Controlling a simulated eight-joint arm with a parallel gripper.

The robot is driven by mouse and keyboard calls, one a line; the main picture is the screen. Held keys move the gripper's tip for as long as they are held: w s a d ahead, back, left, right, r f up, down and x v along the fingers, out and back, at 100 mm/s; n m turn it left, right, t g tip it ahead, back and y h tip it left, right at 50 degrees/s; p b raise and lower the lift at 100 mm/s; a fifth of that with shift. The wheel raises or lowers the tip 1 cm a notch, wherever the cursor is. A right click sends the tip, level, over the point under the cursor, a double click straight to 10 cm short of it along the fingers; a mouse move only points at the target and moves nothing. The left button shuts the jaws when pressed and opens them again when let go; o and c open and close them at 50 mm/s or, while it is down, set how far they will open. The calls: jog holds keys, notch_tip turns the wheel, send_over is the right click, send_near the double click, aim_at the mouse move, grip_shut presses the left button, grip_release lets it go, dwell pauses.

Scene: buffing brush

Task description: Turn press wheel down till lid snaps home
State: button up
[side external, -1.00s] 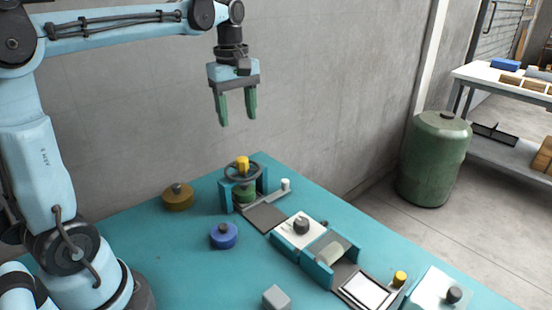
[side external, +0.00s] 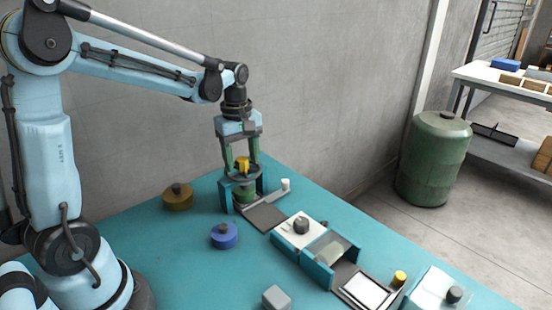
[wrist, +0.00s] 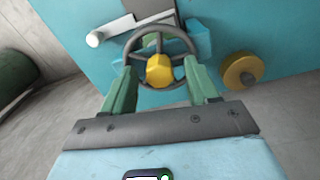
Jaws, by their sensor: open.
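The press wheel (side external: 237,173) is a dark spoked ring with a yellow knob (side external: 243,164) at its hub, on top of the teal press frame (side external: 226,194). A green round piece (side external: 247,196) sits under it inside the frame; whether it is the lid I cannot tell. My gripper (side external: 242,166) is open and points down at the wheel, its green fingers on either side of the yellow knob. In the wrist view the wheel (wrist: 192,47) and the knob (wrist: 159,71) lie between and just beyond the fingertips (wrist: 160,76), with gaps beside the knob.
A brown knobbed disc (side external: 177,196) and a blue one (side external: 224,235) lie left of and in front of the press. A white-ended lever (side external: 285,185) juts out right. A grey block (side external: 276,298) and further fixtures stand toward the front right.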

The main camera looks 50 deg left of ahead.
jog(key=shift+f, duration=0.2)
jog(key=c, duration=1)
jog(key=shift+c, duration=0.2)
